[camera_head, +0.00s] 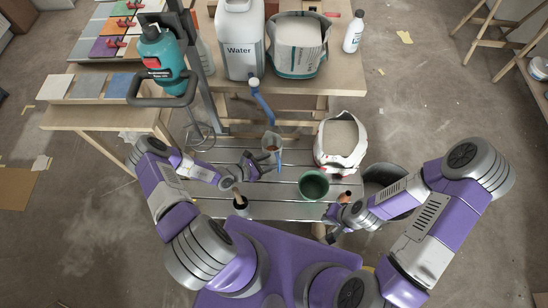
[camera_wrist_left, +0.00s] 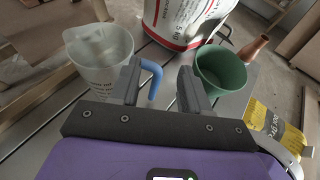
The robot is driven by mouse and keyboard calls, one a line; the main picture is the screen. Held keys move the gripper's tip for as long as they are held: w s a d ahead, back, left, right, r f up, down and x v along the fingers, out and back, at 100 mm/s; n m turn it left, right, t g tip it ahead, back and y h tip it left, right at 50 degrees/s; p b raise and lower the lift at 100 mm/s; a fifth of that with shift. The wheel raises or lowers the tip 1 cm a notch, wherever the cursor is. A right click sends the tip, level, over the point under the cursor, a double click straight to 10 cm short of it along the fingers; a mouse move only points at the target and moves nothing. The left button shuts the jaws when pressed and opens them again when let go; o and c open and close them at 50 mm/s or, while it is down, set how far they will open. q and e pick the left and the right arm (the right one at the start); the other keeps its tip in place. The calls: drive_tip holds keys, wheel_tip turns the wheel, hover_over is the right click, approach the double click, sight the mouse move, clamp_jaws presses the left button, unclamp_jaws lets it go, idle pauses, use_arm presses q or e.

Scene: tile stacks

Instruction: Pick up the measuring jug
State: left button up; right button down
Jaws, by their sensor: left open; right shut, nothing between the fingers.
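The measuring jug (camera_head: 271,143) is a clear, pale cup with markings, standing on the slatted bench behind my left gripper (camera_head: 262,165). In the left wrist view the jug (camera_wrist_left: 100,55) is at the left, just outside the left finger. A blue curved piece, seemingly its handle (camera_wrist_left: 152,78), shows between the open fingers of my left gripper (camera_wrist_left: 163,88). I cannot tell whether a finger touches the jug. My right gripper (camera_head: 337,214) is shut and empty at the bench's right side, by a wooden-handled tool (camera_head: 345,197).
A green cup (camera_head: 313,186) stands right of the jug, with an open white sack (camera_head: 341,143) behind it. A dark bottle-like item (camera_head: 239,204) stands front left. The table behind holds a water canister (camera_head: 239,45) with a blue spout (camera_head: 262,100).

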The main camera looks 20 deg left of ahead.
sight(274, 155)
use_arm(q)
wheel_tip(274, 155, down, 10)
drive_tip(key=b, duration=0.8)
drive_tip(key=b+x, duration=0.3)
drive_tip(key=x, duration=0.4)
drive_tip(key=shift+w+d+f, duration=0.1)
drive_tip(key=shift+d+f, duration=0.05)
drive_tip(key=shift+d, duration=0.2)
clamp_jaws()
